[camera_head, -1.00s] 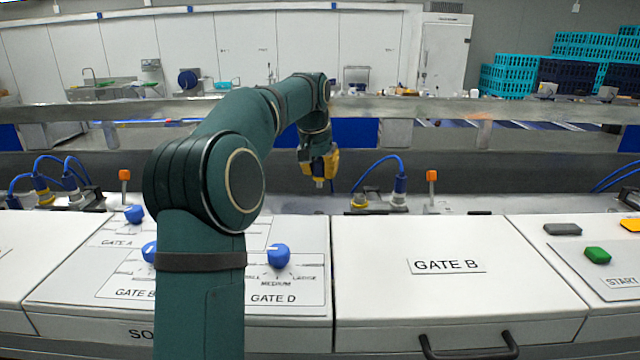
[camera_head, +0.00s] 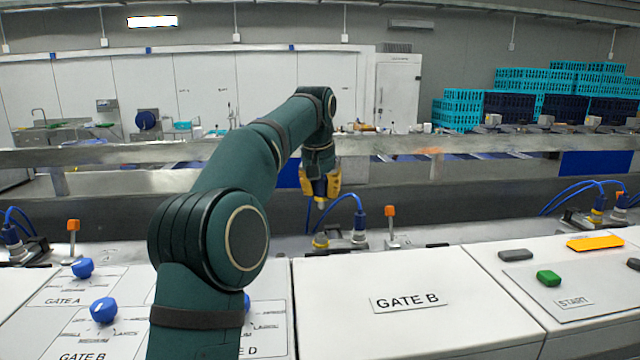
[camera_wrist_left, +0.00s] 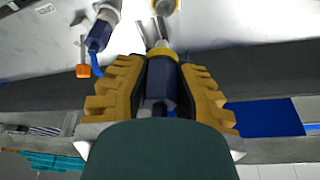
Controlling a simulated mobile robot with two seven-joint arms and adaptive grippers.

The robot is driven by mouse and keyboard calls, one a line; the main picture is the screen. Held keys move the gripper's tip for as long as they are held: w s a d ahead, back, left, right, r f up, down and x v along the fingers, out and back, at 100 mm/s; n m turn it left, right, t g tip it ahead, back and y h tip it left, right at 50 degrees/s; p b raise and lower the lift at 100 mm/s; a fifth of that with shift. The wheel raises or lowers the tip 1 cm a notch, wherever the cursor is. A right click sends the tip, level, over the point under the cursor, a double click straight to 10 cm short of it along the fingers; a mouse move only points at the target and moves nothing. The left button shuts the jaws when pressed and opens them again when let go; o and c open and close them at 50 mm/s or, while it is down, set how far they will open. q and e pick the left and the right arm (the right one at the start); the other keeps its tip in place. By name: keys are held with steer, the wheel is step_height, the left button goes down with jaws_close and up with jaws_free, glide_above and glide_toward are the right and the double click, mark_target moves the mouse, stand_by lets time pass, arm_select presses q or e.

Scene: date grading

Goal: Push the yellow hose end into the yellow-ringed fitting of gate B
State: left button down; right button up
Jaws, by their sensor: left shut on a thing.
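My left gripper (camera_head: 320,186), with yellow fingers, is shut on the hose end. In the left wrist view the hose end (camera_wrist_left: 161,82) is a dark blue body with a yellow ring between the fingers (camera_wrist_left: 160,85), and metal prongs point away from it. The yellow-ringed fitting of gate B (camera_head: 320,241) stands behind the white GATE B panel, below the gripper in the head view, with a gap between them. It also shows at the top of the left wrist view (camera_wrist_left: 165,6). My right gripper is not in view.
Right of the yellow-ringed fitting, a blue connector (camera_head: 360,222) with a blue hose sits on a grey fitting. An orange-tipped lever (camera_head: 390,222) stands beyond it. The GATE B panel (camera_head: 350,325) is in front, and a long metal rail (camera_head: 480,145) runs behind.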

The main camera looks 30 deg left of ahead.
mark_target(322, 208)
arm_select(q)
steer(key=shift+f, duration=1.85)
steer(key=shift+p, duration=0.3)
steer(key=shift+f, duration=0.25)
steer(key=shift+f+b, duration=0.35)
steer(key=shift+b, duration=0.1)
steer(key=shift+f+b, duration=0.3)
steer(key=shift+f, duration=0.2)
steer(key=shift+f+p, duration=0.15)
steer(key=shift+p, duration=0.2)
